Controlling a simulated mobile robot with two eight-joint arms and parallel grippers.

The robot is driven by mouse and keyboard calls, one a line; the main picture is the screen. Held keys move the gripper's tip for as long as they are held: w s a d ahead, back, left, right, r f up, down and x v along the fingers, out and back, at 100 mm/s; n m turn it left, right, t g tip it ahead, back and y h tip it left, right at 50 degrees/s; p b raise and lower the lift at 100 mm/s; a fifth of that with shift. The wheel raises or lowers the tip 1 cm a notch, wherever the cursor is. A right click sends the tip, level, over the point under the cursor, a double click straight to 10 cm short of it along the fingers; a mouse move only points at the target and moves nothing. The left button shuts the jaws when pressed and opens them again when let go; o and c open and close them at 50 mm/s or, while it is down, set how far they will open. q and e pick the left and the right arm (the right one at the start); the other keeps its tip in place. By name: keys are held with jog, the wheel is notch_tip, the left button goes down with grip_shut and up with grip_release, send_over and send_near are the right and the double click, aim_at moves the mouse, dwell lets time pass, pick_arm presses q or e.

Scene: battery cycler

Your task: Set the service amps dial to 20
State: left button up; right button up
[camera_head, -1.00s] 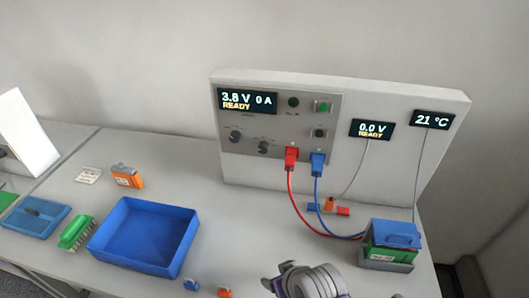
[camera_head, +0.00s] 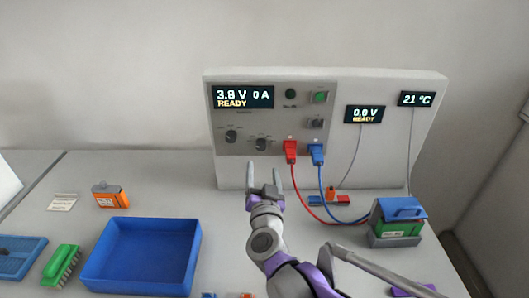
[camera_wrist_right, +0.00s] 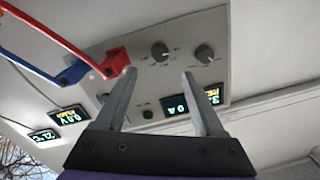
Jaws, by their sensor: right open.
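The cycler panel (camera_head: 222,116) carries two dark dials, a left dial (camera_head: 231,136) and a slightly lower right dial (camera_head: 262,144). Their labels are too small to read, so I cannot tell which is the service amps dial. The display (camera_head: 243,97) reads 3.8 V, 0 A, READY. My right gripper (camera_head: 264,170) is open and empty, its fingers pointing up just below the right dial in the head view. The right wrist view looks upside down; the right dial (camera_wrist_right: 160,48) and left dial (camera_wrist_right: 204,54) show beyond the fingertips, apart from them. My left gripper is not in view.
Red (camera_head: 291,150) and blue plugs (camera_head: 317,154) sit right of the dials, their cables hanging down to the right. A green battery block (camera_head: 398,229) stands at right. A blue tray (camera_head: 140,290) and an orange battery (camera_head: 109,196) are at left.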

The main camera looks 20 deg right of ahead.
aim_at(261, 147)
jog(key=x, duration=1)
jog(key=shift+p, duration=0.3)
grip_shut()
